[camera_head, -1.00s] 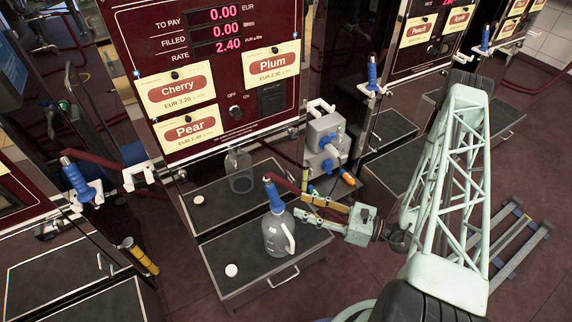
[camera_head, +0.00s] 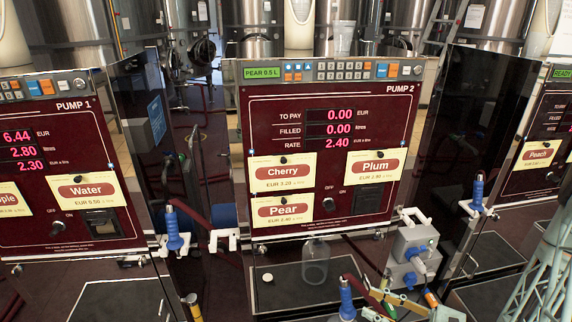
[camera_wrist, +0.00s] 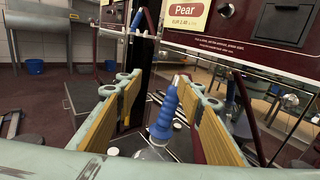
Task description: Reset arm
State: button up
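My gripper (camera_head: 368,298) is at the bottom of the head view, beside a blue nozzle (camera_head: 346,300). In the wrist view, my gripper (camera_wrist: 160,84) is open, with its yellow-padded fingers apart on either side of the blue nozzle (camera_wrist: 164,118). Gaps show between nozzle and pads. The nozzle stands nearly upright on a clear bottle (camera_wrist: 152,153), whose top only shows low in the wrist view. In the head view this bottle is below the frame. Pump 2 (camera_head: 320,172) shows 0.00 to pay, 0.00 filled, rate 2.40, and a green "PEAR 0.5 L" label.
Another clear bottle (camera_head: 315,262) stands on the dark shelf (camera_head: 288,292) under Pump 2. A grey valve box (camera_head: 412,248) is to its right. Blue nozzles hang at left (camera_head: 174,230) and right (camera_head: 477,195). A dark red hose (camera_wrist: 196,138) runs close to my right finger.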

jog(key=s+a+r+n+g, duration=0.2)
jog(key=a+r+n+g, duration=0.15)
jog(key=r, duration=0.35)
jog(key=s+a+r+n+g, duration=0.1)
jog(key=a+r+n+g, duration=0.25)
jog(key=r, duration=0.35)
jog(key=s+a+r+n+g+h, duration=0.25)
jog(key=s+r+n+h, duration=0.2)
jog(key=s+r, duration=0.3)
jog(key=s+a+r+n+g+h, duration=0.25)
jog(key=s+r+n, duration=0.35)
jog(key=r, duration=0.3)
jog(key=s+d+r+n+t+h, duration=0.3)
jog(key=s+r+h, duration=0.1)
jog(key=r, duration=0.3)
jog(key=s+d+r+n+t+h, duration=0.3)
jog(key=s+r+h, duration=0.1)
jog(key=r, duration=0.3)
jog(key=shift+s+d+r+t, duration=0.25)
jog(key=shift+s+t, duration=0.15)
jog(key=shift+s, duration=0.5)
dwell(0.5)
